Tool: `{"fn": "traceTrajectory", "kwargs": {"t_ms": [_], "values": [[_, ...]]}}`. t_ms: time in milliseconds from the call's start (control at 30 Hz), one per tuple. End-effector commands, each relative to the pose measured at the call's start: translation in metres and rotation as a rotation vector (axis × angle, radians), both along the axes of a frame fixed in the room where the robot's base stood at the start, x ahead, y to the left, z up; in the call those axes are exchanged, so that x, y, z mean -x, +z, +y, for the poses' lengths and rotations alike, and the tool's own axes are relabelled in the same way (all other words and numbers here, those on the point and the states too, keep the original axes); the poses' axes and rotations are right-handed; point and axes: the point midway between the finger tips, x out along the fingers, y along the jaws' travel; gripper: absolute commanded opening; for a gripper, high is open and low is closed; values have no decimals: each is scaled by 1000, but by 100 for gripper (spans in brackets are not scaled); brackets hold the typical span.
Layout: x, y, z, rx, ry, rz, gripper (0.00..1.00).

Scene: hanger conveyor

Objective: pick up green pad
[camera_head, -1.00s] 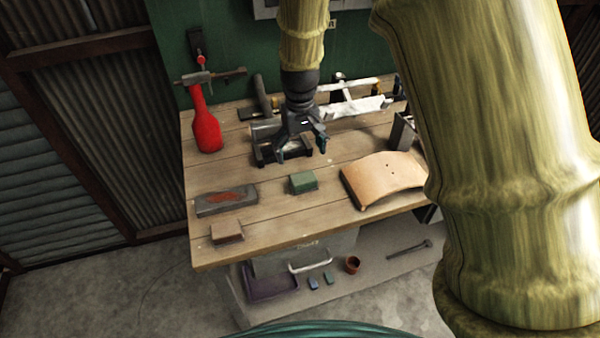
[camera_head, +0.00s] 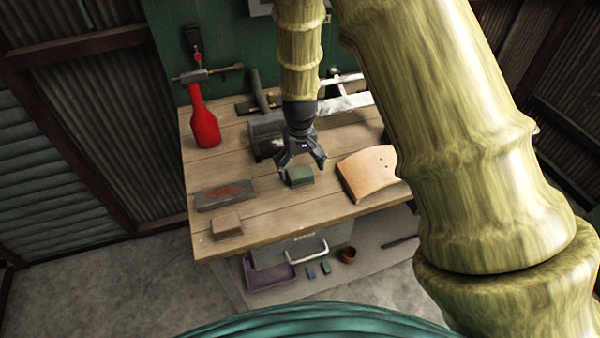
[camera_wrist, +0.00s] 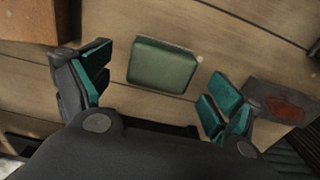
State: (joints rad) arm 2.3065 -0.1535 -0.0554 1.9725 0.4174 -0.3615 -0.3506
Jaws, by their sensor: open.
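The green pad (camera_head: 298,177) is a small block lying on the wooden workbench (camera_head: 262,215), near its middle. My gripper (camera_head: 301,163) is open and empty just above and behind the pad, with its fingers spread to either side. In the wrist view the green pad (camera_wrist: 162,66) lies flat on the planks, ahead of and between the teal-padded fingers of my gripper (camera_wrist: 158,92). No contact between fingers and pad shows.
A grey block with a reddish patch (camera_head: 226,195) and a small brown block (camera_head: 227,226) lie to the left. A curved tan board (camera_head: 367,172) lies close on the right.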

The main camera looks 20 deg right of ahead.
Motion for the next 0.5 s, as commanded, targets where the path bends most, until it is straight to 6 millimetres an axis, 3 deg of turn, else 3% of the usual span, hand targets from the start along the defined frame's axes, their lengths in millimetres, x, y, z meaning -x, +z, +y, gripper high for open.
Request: {"fn": "traceTrajectory", "kwargs": {"t_ms": [233, 500], "values": [[1, -19, 0, 0, 0, 1, 92], [0, -24, 0, 0, 0, -1, 92]]}}
